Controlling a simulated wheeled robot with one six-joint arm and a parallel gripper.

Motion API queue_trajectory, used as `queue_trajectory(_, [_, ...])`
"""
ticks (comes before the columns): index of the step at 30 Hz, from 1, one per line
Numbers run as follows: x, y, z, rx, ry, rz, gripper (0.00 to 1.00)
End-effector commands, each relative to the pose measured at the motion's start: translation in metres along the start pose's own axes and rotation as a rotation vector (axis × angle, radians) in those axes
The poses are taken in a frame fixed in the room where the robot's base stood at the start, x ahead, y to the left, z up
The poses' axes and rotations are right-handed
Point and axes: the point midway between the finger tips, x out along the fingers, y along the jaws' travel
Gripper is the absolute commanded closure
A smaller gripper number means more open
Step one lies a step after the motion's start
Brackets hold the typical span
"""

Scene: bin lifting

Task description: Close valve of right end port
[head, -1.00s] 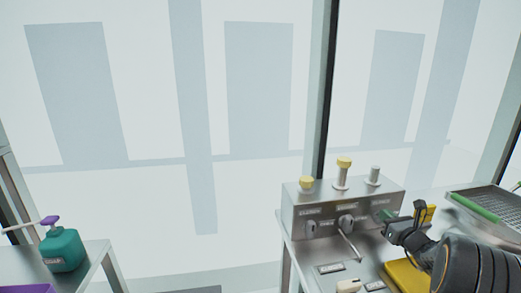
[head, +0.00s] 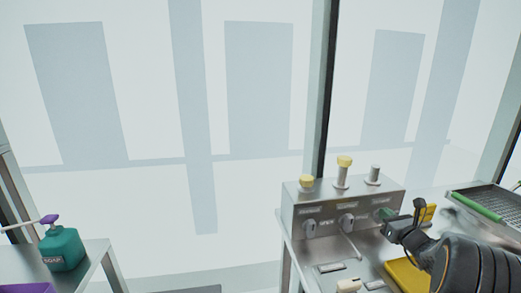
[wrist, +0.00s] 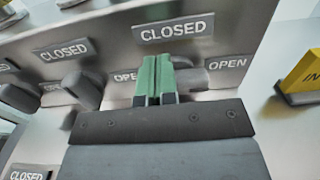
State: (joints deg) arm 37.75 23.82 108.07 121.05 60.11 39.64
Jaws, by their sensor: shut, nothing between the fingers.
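The metal valve box (head: 320,222) stands on a bench at the right of the head view. The right end port's grey valve handle (wrist: 192,79) lies partly behind my gripper, under a CLOSED label (wrist: 173,32). Its visible part extends right toward an OPEN label (wrist: 227,64). My gripper (wrist: 156,78) has green fingertips pressed together, empty, in front of this valve; I cannot tell whether they touch it. In the head view my gripper (head: 386,214) is at the box's right front. The middle port's handle (wrist: 84,90) is to the left in the wrist view.
A yellow block (wrist: 303,78) stands right of the box. A metal tray (head: 495,207) with a green item (head: 476,206) is farther right. Yellow and plain caps stand on top of the box. A teal soap bottle (head: 63,249) is far left.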

Motion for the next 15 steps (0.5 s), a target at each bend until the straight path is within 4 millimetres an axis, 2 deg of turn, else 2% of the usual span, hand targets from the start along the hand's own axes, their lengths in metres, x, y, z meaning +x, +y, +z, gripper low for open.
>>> queue_trajectory(6, [-0.005, 0.002, 0.004, -0.001, 0.0, -0.001, 1.0])
queue_trajectory(15, [-0.04, 0.001, 0.004, -0.001, 0.0, -0.003, 1.0])
